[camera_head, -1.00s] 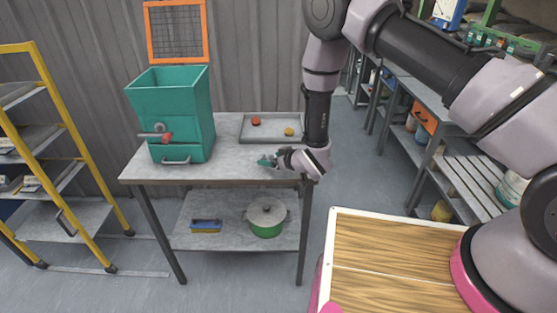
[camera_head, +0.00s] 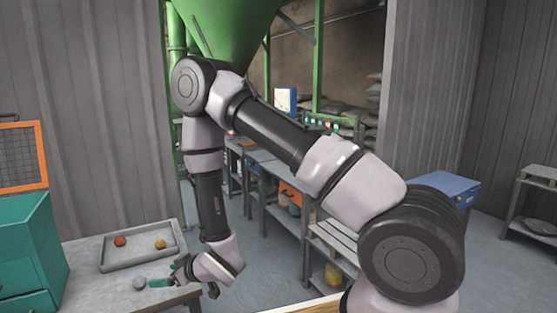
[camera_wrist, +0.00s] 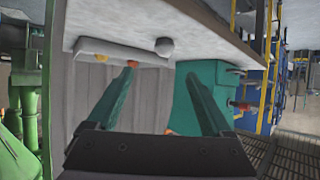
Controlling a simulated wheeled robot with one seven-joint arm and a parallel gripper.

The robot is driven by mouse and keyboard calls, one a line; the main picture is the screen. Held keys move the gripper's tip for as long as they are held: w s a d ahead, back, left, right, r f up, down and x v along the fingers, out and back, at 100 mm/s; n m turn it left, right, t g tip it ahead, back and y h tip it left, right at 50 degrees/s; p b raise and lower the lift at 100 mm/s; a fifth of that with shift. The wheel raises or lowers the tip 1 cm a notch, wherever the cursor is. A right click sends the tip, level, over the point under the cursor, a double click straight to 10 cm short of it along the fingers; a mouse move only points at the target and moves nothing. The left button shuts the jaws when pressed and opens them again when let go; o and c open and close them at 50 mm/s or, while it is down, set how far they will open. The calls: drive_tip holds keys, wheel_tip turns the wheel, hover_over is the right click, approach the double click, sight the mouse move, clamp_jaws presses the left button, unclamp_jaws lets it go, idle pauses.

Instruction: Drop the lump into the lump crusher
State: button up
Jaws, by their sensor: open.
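The lump is a grey ball (camera_head: 139,283) on the grey table top, near its front edge. It also shows in the wrist view (camera_wrist: 164,46), where the scene is turned over. The lump crusher is a teal box (camera_head: 30,250) at the left edge of the head view, partly cut off, with an orange-framed mesh lid (camera_head: 22,155) raised behind it. The wrist view shows the crusher too (camera_wrist: 190,100). My gripper (camera_head: 162,282) is low at the table's right end, right of the lump, with its teal fingers pointing towards it. The fingers (camera_wrist: 162,70) are apart and empty.
A shallow grey tray (camera_head: 140,262) lies at the back of the table (camera_head: 90,290), holding a red ball (camera_head: 120,241) and a yellow ball (camera_head: 160,244). Workbenches (camera_head: 268,165) stand further back on the right. The table top between the lump and crusher looks clear.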

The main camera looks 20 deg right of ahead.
drive_tip(key=w+d+r+m+t+h, duration=0.1)
drive_tip(key=w+d+r+m+h, duration=0.1)
drive_tip(key=w+d+r, duration=0.4)
drive_tip(key=w+d+r+m+h, duration=0.15)
drive_tip(key=d+r, duration=0.25)
drive_tip(key=r, duration=0.4)
drive_tip(key=w+d+r+m+t+h, duration=0.1)
drive_tip(key=w+d+r+m, duration=0.1)
drive_tip(key=w+d+r, duration=0.35)
drive_tip(key=s+d+r+m+h, duration=0.2)
drive_tip(key=s+d+r+m, duration=0.3)
drive_tip(key=d+r, duration=0.75)
drive_tip(key=s+d+r+m+g, duration=0.1)
drive_tip(key=s+d+r, duration=0.2)
drive_tip(key=s+r, duration=0.2)
drive_tip(key=s+d+r+m, duration=0.1)
drive_tip(key=s+d+r, duration=0.3)
drive_tip(key=s, duration=0.4)
drive_tip(key=shift+s+r+g+h, duration=0.3)
drive_tip(key=shift+r+g+h, duration=0.05)
drive_tip(key=shift+g+h, duration=0.1)
drive_tip(key=shift+m+g, duration=0.25)
drive_tip(key=shift+m, duration=0.6)
drive_tip(key=s, duration=0.2)
drive_tip(key=s+d+r, duration=0.1)
drive_tip(key=s, duration=0.5)
drive_tip(key=shift+s+d+r, duration=0.1)
drive_tip(key=shift+d+r, duration=0.2)
drive_tip(key=shift+r, duration=0.1)
drive_tip(key=shift+c, duration=0.3)
